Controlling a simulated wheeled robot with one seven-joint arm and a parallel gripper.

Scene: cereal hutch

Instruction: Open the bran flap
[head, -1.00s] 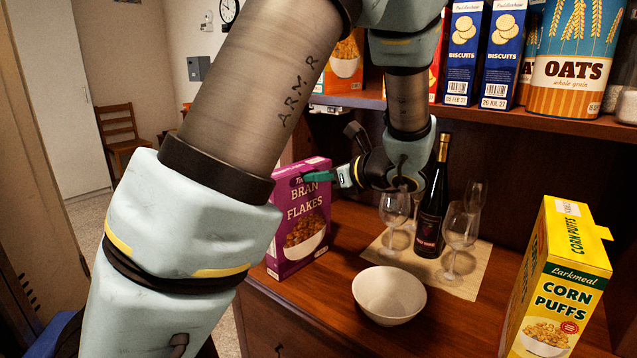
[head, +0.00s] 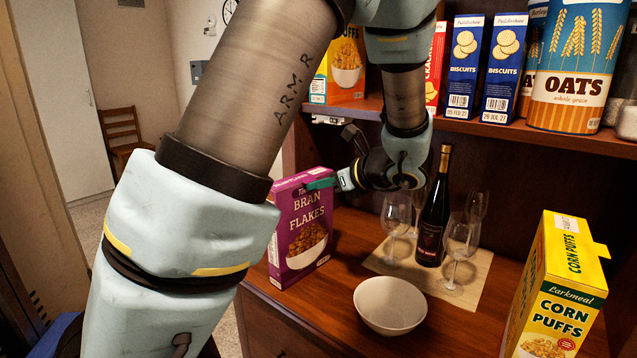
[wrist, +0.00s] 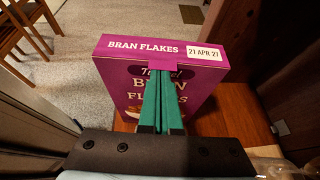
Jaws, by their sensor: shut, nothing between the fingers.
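The purple bran flakes box (head: 303,232) stands upright at the left end of the wooden counter. In the wrist view its front and top panel (wrist: 150,48) show; the top lies flat and looks closed, with "BRAN FLAKES" and a date label on it. My gripper (head: 312,184) is shut and empty, with its green fingers close to the upper front of the box. In the wrist view the fingers (wrist: 162,75) cover part of the box front just below the top front edge. I cannot tell whether they touch it.
A white bowl (head: 390,305) stands right of the bran box. Behind it, wine glasses (head: 462,240) and a dark bottle (head: 434,215) stand on a mat. A yellow corn puffs box (head: 555,290) stands at the right. A shelf (head: 480,127) with several packages hangs above.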

